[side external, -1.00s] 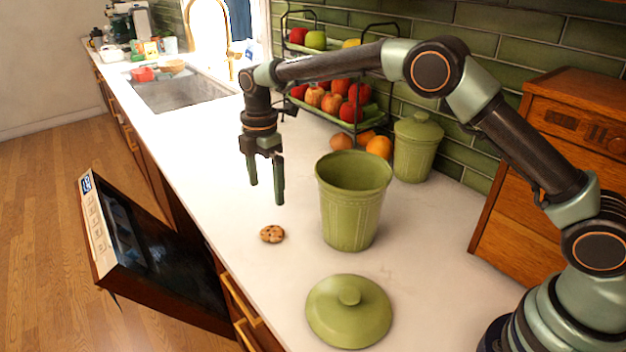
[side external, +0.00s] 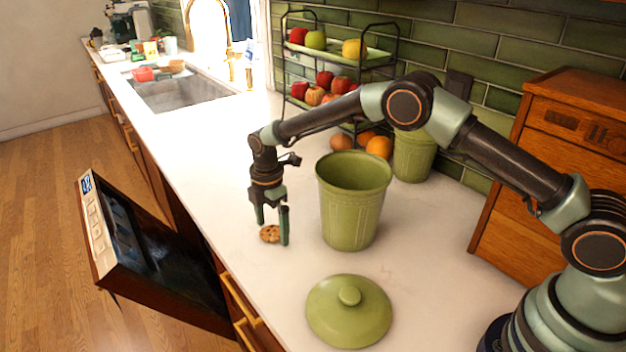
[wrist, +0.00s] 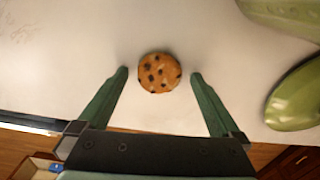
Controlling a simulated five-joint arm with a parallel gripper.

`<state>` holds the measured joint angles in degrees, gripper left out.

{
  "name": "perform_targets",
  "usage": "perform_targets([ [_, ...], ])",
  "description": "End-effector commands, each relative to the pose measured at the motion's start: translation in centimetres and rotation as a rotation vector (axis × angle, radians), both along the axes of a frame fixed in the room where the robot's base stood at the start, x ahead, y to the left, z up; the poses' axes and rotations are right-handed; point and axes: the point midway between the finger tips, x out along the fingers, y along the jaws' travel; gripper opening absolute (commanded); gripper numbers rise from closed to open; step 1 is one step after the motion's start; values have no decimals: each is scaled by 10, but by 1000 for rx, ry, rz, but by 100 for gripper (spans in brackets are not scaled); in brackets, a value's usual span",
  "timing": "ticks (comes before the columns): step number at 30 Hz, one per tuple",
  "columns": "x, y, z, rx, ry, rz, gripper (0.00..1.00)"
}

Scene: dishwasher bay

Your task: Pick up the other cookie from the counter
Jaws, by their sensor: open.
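One round chocolate-chip cookie (side external: 269,234) lies flat on the white counter, left of the green jar. My gripper (side external: 272,228) points down over it, with its fingers low and close to the counter. In the wrist view the cookie (wrist: 159,72) sits between and slightly beyond the two fingertips (wrist: 159,73), with a gap on each side. The gripper is open and holds nothing. In the side view a finger stands in front of the cookie's right edge.
An open green jar (side external: 350,215) stands close to the right of my gripper. Its lid (side external: 348,312) lies in front. The counter's edge and the open dishwasher door (side external: 150,260) are to the left. A fruit rack (side external: 345,60) stands behind.

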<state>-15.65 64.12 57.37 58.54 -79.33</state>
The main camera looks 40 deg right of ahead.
Motion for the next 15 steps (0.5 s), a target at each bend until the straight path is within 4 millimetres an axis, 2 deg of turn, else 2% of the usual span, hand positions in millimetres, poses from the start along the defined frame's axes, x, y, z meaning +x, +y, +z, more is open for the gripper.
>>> perform_targets([
  [7, 0, 0, -2, 0, -1, 0, 100],
  [10, 0, 0, -2, 0, -1, 0, 62],
  [11, 0, 0, -2, 0, -1, 0, 58],
  [15, 0, 0, -1, 0, -1, 0, 57],
])
